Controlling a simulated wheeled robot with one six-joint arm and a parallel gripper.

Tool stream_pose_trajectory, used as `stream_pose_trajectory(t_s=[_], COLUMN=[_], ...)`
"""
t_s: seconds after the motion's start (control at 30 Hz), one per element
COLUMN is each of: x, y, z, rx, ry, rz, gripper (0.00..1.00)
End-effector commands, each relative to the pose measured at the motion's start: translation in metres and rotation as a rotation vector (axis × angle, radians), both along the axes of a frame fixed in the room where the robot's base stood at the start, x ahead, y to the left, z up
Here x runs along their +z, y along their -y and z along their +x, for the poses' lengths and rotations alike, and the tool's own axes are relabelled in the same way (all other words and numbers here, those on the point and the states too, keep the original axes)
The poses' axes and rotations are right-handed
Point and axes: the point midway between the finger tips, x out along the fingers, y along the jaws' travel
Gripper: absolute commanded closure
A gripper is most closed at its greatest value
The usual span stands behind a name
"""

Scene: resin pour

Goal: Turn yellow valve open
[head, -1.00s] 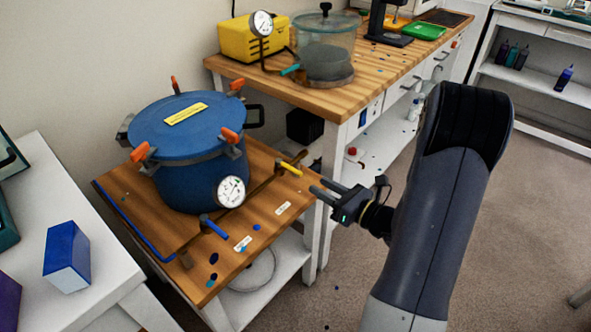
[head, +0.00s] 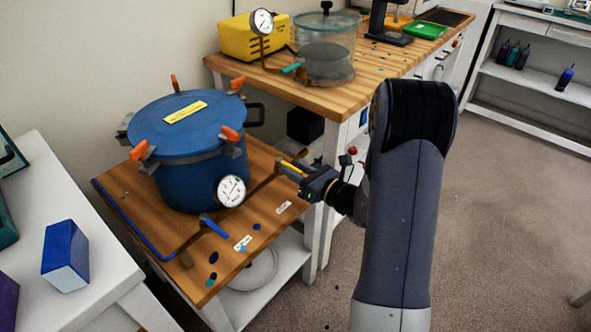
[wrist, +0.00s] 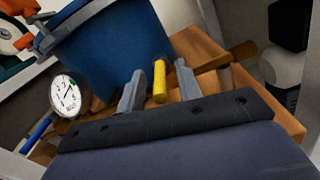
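The yellow valve handle (head: 288,167) sits on the pipe at the right side of the wooden stand, beside the blue pressure pot (head: 188,143). My gripper (head: 287,172) is at the handle. In the wrist view, the yellow handle (wrist: 159,82) stands between the two fingers of my gripper (wrist: 160,90), with a visible gap on each side. The fingers are open and appear not to touch it. In the head view the fingers partly hide the handle. A blue valve handle (head: 214,226) is on the pipe nearer the front, next to the round gauge (head: 230,190).
The stand's wooden top (head: 225,265) has small labels and blue spots. A wooden workbench (head: 340,100) with a clear chamber (head: 326,50) and a yellow pump (head: 250,38) is behind. A white table (head: 105,260) with a blue box (head: 65,255) is at left. Open floor lies right.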

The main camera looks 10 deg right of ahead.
Motion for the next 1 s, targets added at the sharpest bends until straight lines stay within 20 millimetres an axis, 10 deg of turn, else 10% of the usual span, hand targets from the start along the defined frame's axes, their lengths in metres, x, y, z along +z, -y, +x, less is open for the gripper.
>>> stream_pose_trajectory(t_s=[0.4, 1.0], x=[-0.0001, 0.0], y=[0.0001, 0.0018], z=[-0.0003, 0.0008], rx=[0.0, 0.028], ry=[0.0, 0.0], rz=[0.0, -0.001], gripper=[1.0, 1.0])
